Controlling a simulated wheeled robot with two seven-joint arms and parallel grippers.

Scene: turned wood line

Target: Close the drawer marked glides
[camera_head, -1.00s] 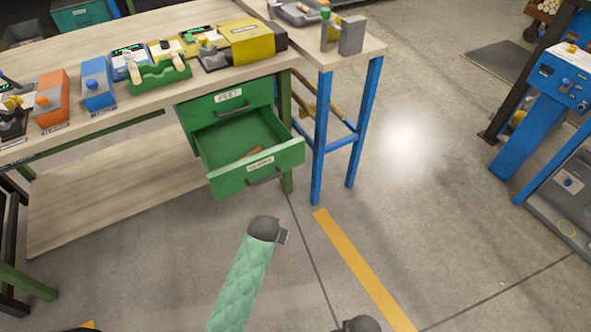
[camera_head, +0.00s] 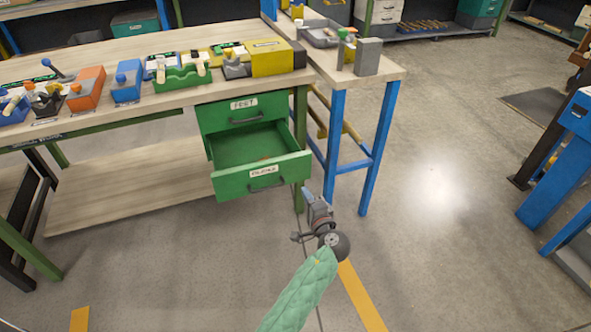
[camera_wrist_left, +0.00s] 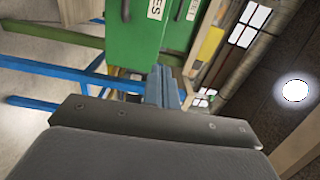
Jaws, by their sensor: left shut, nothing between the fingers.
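The green drawer marked glides (camera_head: 262,180) stands pulled out under the workbench, below a shut drawer marked felt or similar (camera_head: 243,112). Its inside shows with a small brownish item in it. My left gripper (camera_head: 309,197) is shut and empty, in front of the drawer's right end and a little lower, apart from it as far as I can tell. In the left wrist view, green drawer fronts with labels (camera_wrist_left: 135,40) show sideways beyond the gripper body. My right gripper is not in view.
The wooden workbench (camera_head: 150,47) carries coloured boxes and a green rack (camera_head: 183,79). A blue-legged side table (camera_head: 379,150) stands close at the drawer's right. The floor in front is clear, with a yellow line (camera_head: 362,300).

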